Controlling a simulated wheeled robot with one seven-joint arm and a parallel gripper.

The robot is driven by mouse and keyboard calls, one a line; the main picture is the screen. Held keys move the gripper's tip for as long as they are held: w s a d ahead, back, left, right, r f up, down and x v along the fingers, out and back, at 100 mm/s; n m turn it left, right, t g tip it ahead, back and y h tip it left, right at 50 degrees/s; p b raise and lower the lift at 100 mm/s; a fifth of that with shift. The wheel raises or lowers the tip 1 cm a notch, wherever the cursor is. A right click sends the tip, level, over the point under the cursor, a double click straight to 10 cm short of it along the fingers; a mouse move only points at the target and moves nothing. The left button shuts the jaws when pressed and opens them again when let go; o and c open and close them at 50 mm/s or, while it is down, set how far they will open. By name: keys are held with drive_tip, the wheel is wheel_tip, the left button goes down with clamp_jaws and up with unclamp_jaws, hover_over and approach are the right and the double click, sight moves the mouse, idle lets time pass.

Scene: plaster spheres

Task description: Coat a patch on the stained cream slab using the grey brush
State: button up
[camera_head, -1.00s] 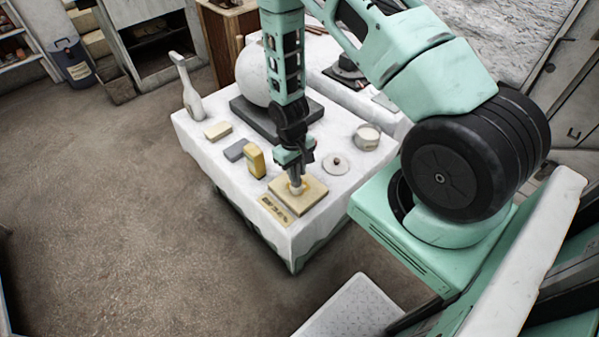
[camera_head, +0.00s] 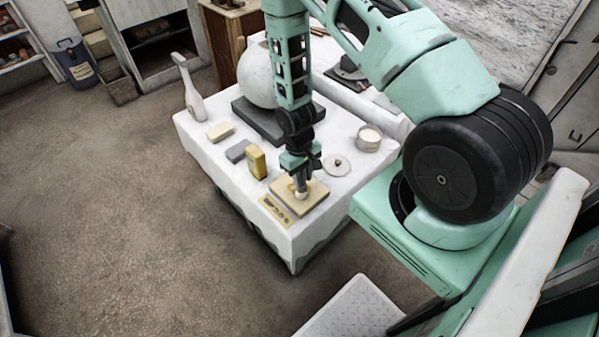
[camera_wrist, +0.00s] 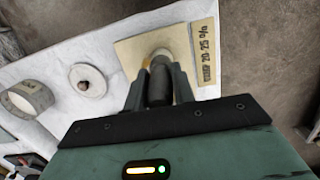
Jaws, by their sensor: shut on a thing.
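The cream slab (camera_head: 317,188) lies flat near the front corner of the white-covered table, and it also shows in the wrist view (camera_wrist: 134,56). My gripper (camera_head: 300,176) is above the slab, pointing down, shut on the grey brush (camera_wrist: 158,85). The brush is upright, with its pale bristle end (camera_head: 301,193) at the slab's surface; I cannot tell how hard it presses. A pale patch shows around the bristles in the wrist view. The gripper and brush hide part of the slab.
A labelled strip (camera_head: 275,210) lies along the slab's front edge. A large sphere (camera_head: 256,77) rests behind on a dark base.

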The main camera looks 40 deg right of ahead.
idle(0.3)
drive_tip(key=shift+w, duration=1.4)
drive_tip(key=shift+r, duration=0.1)
drive_tip(key=shift+s+r+p, duration=0.65)
drive_tip(key=shift+s+r, duration=0.05)
drive_tip(key=shift+s, duration=0.1)
drive_tip(key=shift+d+f, duration=0.1)
drive_tip(key=shift+d, duration=0.05)
drive_tip(key=shift+w+d+f, duration=0.1)
drive_tip(key=shift+d, duration=1)
